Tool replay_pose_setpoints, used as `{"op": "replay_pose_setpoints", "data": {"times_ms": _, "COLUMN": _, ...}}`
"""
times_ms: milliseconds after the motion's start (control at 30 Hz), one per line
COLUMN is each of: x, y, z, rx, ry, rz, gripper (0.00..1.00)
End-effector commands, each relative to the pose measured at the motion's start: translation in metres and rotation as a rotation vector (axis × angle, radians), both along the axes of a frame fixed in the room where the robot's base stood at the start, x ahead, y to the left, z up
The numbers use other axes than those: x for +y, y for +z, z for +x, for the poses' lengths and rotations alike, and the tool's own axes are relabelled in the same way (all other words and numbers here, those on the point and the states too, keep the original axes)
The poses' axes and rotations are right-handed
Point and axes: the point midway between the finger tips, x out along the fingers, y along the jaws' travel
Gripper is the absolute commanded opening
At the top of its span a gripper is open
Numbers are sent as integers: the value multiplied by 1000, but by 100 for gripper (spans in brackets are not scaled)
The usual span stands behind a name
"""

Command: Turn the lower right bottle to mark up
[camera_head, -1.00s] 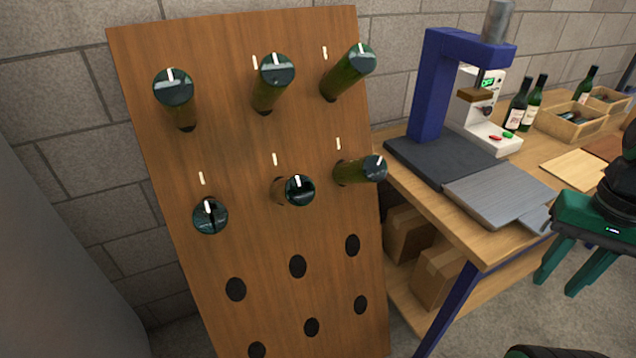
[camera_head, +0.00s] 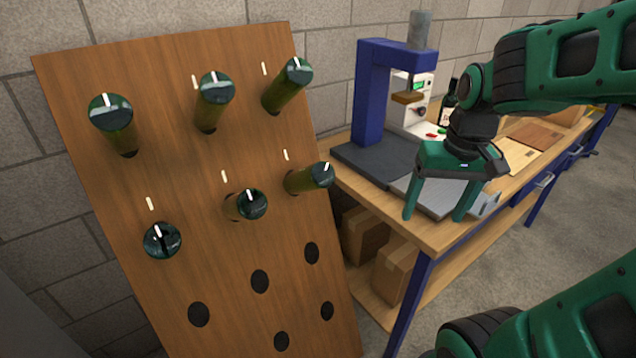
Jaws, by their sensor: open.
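The wooden riddling board (camera_head: 230,320) leans against the wall at left, with two rows of three green bottles stuck in its holes. The lower right bottle (camera_head: 311,179) points out to the right, and the white mark on its dark end sits near the top, tilted a little to the right. A white line (camera_head: 286,155) is on the board above it. The lower middle bottle (camera_head: 249,205) and lower left bottle (camera_head: 162,240) are to its left. My gripper (camera_head: 436,217) is open and empty, pointing down, well to the right of the lower right bottle.
A workbench (camera_head: 440,238) stands right of the board, with a blue press (camera_head: 372,95) and a grey metal plate (camera_head: 425,190) on it. My gripper is in front of its near edge. Cardboard boxes (camera_head: 398,270) sit on the shelf below. Empty holes (camera_head: 260,281) lie under the lower bottles.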

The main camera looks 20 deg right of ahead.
Motion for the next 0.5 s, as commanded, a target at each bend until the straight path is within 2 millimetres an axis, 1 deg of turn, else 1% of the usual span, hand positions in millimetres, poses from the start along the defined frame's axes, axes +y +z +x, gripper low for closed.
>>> {"op": "replay_pose_setpoints", "data": {"times_ms": 33, "x": 8, "y": 2, "z": 32, "rx": -29, "ry": 62, "rz": 2, "gripper": 75}}
{"op": "replay_pose_setpoints", "data": {"times_ms": 67, "x": 15, "y": 4, "z": 51, "rx": -51, "ry": 100, "rz": 4, "gripper": 75}}
{"op": "replay_pose_setpoints", "data": {"times_ms": 100, "x": 24, "y": 6, "z": 76, "rx": -80, "ry": 148, "rz": 8, "gripper": 75}}
{"op": "replay_pose_setpoints", "data": {"times_ms": 167, "x": 41, "y": 7, "z": 111, "rx": -122, "ry": 220, "rz": 17, "gripper": 75}}
{"op": "replay_pose_setpoints", "data": {"times_ms": 200, "x": 53, "y": 8, "z": 133, "rx": -149, "ry": 265, "rz": 24, "gripper": 75}}
{"op": "replay_pose_setpoints", "data": {"times_ms": 300, "x": 84, "y": 9, "z": 178, "rx": -207, "ry": 360, "rz": 45, "gripper": 75}}
{"op": "replay_pose_setpoints", "data": {"times_ms": 333, "x": 93, "y": 9, "z": 189, "rx": -223, "ry": 385, "rz": 51, "gripper": 75}}
{"op": "replay_pose_setpoints", "data": {"times_ms": 400, "x": 110, "y": 9, "z": 209, "rx": -253, "ry": 431, "rz": 65, "gripper": 75}}
{"op": "replay_pose_setpoints", "data": {"times_ms": 500, "x": 127, "y": 9, "z": 227, "rx": -280, "ry": 473, "rz": 78, "gripper": 75}}
